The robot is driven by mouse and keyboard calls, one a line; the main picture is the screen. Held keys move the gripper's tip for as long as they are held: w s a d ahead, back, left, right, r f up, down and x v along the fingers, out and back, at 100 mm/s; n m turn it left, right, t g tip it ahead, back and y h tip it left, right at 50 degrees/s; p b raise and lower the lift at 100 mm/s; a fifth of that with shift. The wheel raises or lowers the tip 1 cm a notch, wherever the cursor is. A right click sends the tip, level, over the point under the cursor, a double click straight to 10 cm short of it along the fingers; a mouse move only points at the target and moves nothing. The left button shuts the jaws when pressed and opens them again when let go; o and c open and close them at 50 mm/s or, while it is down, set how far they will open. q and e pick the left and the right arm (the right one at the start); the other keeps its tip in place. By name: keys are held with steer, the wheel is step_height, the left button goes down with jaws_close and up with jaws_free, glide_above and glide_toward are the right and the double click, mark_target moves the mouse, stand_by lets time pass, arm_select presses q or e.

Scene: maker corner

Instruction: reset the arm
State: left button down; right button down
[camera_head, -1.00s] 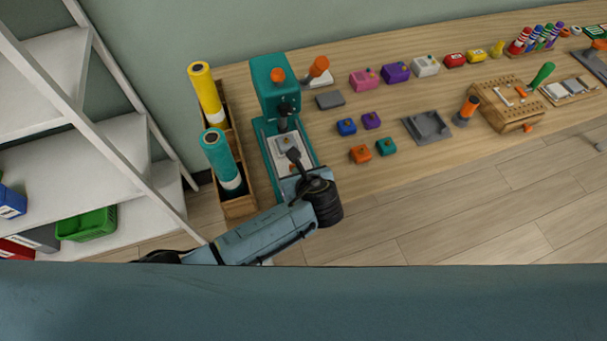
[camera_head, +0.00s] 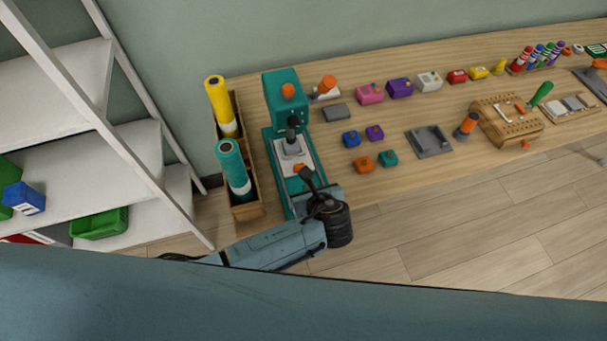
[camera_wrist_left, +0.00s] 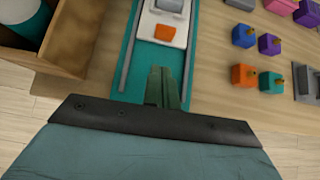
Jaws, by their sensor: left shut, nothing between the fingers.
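My left gripper (camera_head: 305,174) reaches in from below over the front end of the teal press (camera_head: 288,102). Its fingers are together and empty; the wrist view shows the closed fingertips (camera_wrist_left: 163,85) over the press's teal base (camera_wrist_left: 135,72). A small orange piece (camera_wrist_left: 164,34) lies on the light plate (camera_wrist_left: 170,20) of the press, just ahead of the fingertips and apart from them in the picture. I cannot tell the height of the fingers over the base. My right gripper is not in view.
A wooden box (camera_head: 247,213) with yellow (camera_head: 220,104) and teal (camera_head: 233,168) rolls stands left of the press. Small coloured blocks (camera_head: 364,163) and a grey tray (camera_head: 428,142) lie to the right. White shelves (camera_head: 80,140) are at far left. The floor in front is clear.

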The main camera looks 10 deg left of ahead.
arm_select(q)
steer(key=p+v, duration=0.1)
steer(key=v, duration=0.5)
steer(key=shift+s+d+r, duration=0.15)
steer(key=shift+s+r, duration=0.1)
